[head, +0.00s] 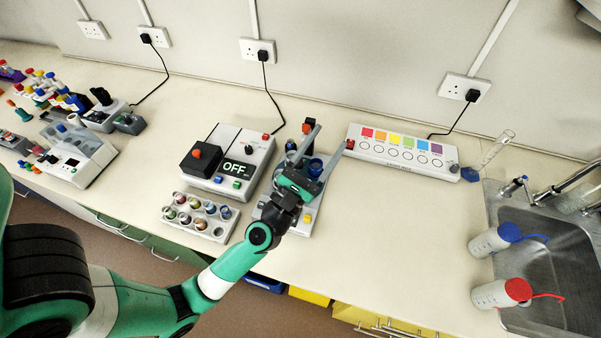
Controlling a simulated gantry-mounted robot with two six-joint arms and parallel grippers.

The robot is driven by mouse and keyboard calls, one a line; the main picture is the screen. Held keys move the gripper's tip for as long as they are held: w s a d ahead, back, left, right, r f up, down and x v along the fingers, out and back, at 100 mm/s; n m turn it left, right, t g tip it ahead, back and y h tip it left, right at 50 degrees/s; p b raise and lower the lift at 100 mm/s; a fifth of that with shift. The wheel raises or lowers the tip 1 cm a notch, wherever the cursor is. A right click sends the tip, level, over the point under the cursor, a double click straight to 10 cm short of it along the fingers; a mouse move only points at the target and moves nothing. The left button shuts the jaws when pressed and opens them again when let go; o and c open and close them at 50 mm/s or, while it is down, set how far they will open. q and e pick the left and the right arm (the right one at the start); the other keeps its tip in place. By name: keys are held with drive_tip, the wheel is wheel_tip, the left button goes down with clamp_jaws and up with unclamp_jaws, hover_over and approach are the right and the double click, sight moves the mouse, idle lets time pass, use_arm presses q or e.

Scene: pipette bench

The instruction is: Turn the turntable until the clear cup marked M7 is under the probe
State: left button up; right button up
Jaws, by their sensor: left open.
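My left gripper (329,143) reaches in over a small pale device (301,229) near the middle of the bench, its two grey fingers spread and pointing to the back. This device seems to hold the turntable, but the gripper hides most of it. A dark blue cup (315,168) shows between the fingers. A dark upright part with an orange top (307,127), possibly the probe, stands at the back by the left finger. I cannot make out the M7 mark or pick out the clear cup. I cannot tell whether a finger touches anything. My right gripper is not in view.
Left of the device stand a box reading OFF (238,168) and a grey rack of small vials (199,228). A white panel with coloured squares (403,152) lies at back right. The bench right of the gripper is clear.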

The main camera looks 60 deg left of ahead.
sight(299, 165)
use_arm(q)
drive_tip(key=s+a+f+n+g, duration=0.1)
drive_tip(key=s+f+n+g, duration=0.1)
drive_tip(key=f, duration=0.5)
drive_tip(key=s+a+f+n+g+b, duration=0.1)
drive_tip(key=s+a+f+n+g, duration=0.1)
drive_tip(key=s+f, duration=0.2)
drive_tip(key=s+a+f+n+g+y+b, duration=0.1)
drive_tip(key=s+a+f+g, duration=0.1)
drive_tip(key=f, duration=0.8)
drive_tip(key=shift+s+f+n+g, duration=0.15)
drive_tip(key=shift+s+f+n, duration=0.05)
drive_tip(key=shift+s, duration=0.25)
drive_tip(key=shift+s+f+n+g, duration=0.15)
drive_tip(key=shift+s+f+n, duration=0.05)
drive_tip(key=shift+s, duration=0.2)
drive_tip(key=shift+w+a+r, duration=0.15)
drive_tip(key=shift+w+a, duration=0.05)
drive_tip(key=shift+w, duration=0.15)
drive_tip(key=x, duration=1.1)
clamp_jaws()
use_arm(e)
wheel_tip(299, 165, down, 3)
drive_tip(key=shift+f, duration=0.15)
